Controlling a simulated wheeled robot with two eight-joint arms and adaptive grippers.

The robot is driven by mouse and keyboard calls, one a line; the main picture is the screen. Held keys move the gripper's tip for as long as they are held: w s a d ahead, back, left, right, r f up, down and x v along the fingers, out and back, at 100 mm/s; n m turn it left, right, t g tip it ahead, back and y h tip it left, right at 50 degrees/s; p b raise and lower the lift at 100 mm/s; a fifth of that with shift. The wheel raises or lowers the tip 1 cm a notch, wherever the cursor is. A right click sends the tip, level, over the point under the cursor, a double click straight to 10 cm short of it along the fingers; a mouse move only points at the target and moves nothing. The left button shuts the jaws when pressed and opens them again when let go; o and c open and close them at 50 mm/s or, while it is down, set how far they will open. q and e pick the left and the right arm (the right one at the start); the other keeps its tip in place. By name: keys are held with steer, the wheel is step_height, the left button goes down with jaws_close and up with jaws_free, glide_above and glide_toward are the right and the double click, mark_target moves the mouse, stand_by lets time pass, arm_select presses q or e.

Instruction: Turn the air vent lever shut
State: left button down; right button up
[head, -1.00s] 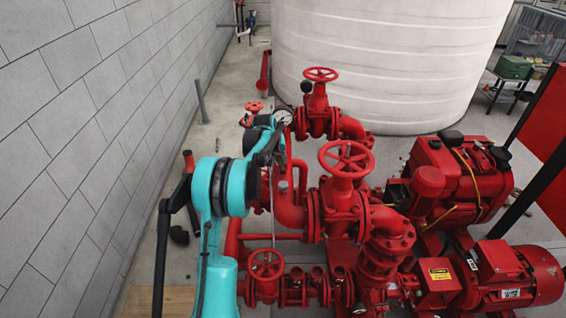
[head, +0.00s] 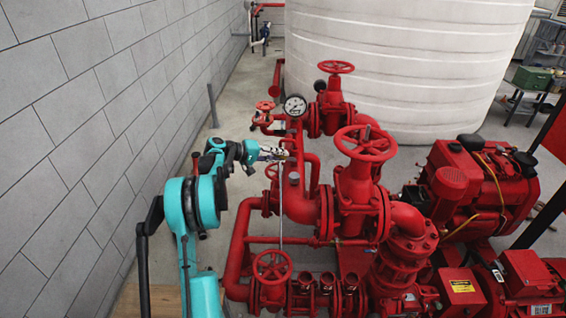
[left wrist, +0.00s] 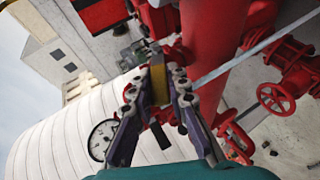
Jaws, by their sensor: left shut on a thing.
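The air vent lever (left wrist: 158,84) shows in the left wrist view as a short yellow-brown handle between the fingertips. My left gripper (left wrist: 158,76) is shut on it, with one linked finger on each side. In the head view, my left gripper (head: 282,154) reaches in from the left to the red pipework, just below the pressure gauge. The lever is too small and covered there to make out clearly. The vent's body and how far the lever is turned cannot be told. My right gripper is out of view.
The white-faced pressure gauge (head: 295,106) stands just above my left gripper. Red handwheels, including a large one (head: 365,143) to the right, and red pipes crowd the area. A grey block wall (head: 90,130) runs along the left. A white tank (head: 400,70) stands behind.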

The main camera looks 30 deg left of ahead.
arm_select(q)
step_height(320, 180, down, 2)
steer(key=n+t+h+b, duration=0.1)
steer(key=t+h+b, duration=0.1)
steer(key=b, duration=0.2)
steer(key=shift+s+a+f, duration=0.1)
steer(key=shift+f+n+t+h+b, duration=0.25)
steer(key=shift+t+h+b, duration=0.25)
steer(key=shift+t+b, duration=0.45)
steer(key=shift+r, duration=0.1)
steer(key=c, duration=1.5)
jaws_free()
steer(key=shift+o, duration=0.2)
